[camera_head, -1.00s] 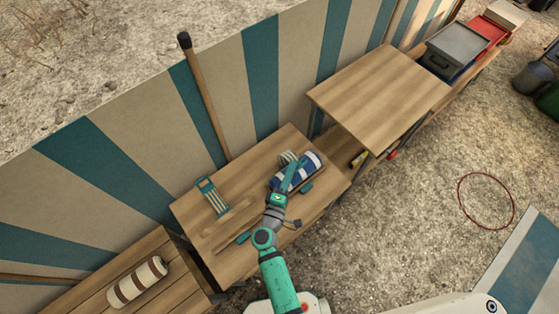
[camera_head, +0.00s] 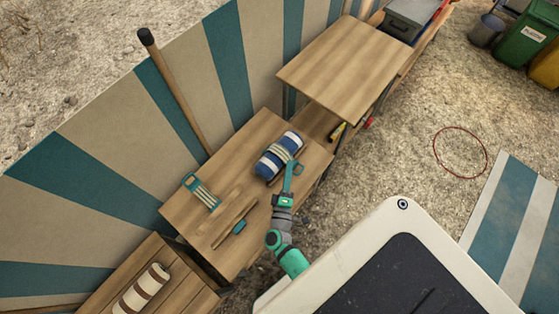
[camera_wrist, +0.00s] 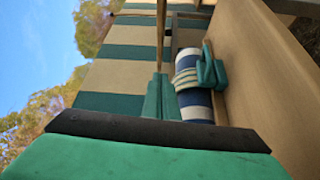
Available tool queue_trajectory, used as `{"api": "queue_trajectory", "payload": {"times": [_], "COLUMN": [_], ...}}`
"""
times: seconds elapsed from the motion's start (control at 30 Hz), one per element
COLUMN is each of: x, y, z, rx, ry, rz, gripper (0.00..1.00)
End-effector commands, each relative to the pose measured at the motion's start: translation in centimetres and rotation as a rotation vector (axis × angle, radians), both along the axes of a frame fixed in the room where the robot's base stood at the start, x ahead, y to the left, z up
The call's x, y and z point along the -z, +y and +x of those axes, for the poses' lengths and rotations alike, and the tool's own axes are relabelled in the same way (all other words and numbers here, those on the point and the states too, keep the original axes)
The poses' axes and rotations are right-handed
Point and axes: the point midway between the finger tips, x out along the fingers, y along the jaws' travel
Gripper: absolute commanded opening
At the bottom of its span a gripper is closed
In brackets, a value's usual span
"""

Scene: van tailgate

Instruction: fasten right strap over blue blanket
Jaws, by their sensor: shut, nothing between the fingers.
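The blue blanket (camera_head: 265,167) is a blue-and-white striped roll on the wooden bench top, also seen in the wrist view (camera_wrist: 196,104). A cream strap (camera_wrist: 186,78) lies across it and reaches a teal buckle (camera_wrist: 212,72) at its near side. I cannot tell whether the buckle is latched. My gripper (camera_head: 291,170) is shut and empty, close beside the blanket's near side. In the wrist view its shut teal fingers (camera_wrist: 160,97) point towards the roll, apart from the buckle. Part of the strap's near end is hidden by my gripper in the head view.
Another strap with a teal buckle (camera_head: 202,191) lies at the bench's left back. A loose strap piece with a teal clip (camera_head: 239,227) lies nearer. A raised wooden board (camera_head: 345,67) stands to the right. A brown-striped roll (camera_head: 143,290) lies on the lower left bench.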

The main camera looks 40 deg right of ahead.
Motion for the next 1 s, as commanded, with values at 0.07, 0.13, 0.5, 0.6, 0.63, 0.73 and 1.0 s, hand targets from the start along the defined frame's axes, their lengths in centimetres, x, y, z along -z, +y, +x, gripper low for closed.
{"api": "queue_trajectory", "payload": {"times": [0.07,0.13,0.5,0.6,0.63,0.73,1.0], "x": [0.2,0.2,0.2,0.2,0.2,-0.2,-3.2], "y": [-0.2,-0.4,-0.5,-0.5,-0.4,-0.4,0.1], "z": [-0.2,-0.4,-0.5,-0.5,-0.5,-0.5,-1.0], "rx": [0.006,0.009,0.011,0.011,0.011,0.011,0.012], "ry": [-0.009,-0.014,-0.018,-0.018,-0.018,-0.018,-0.020], "rz": [0.001,0.002,0.003,0.003,0.003,0.003,0.004], "gripper": [0.00,0.00,0.00,0.00,0.00,0.00,0.00]}}
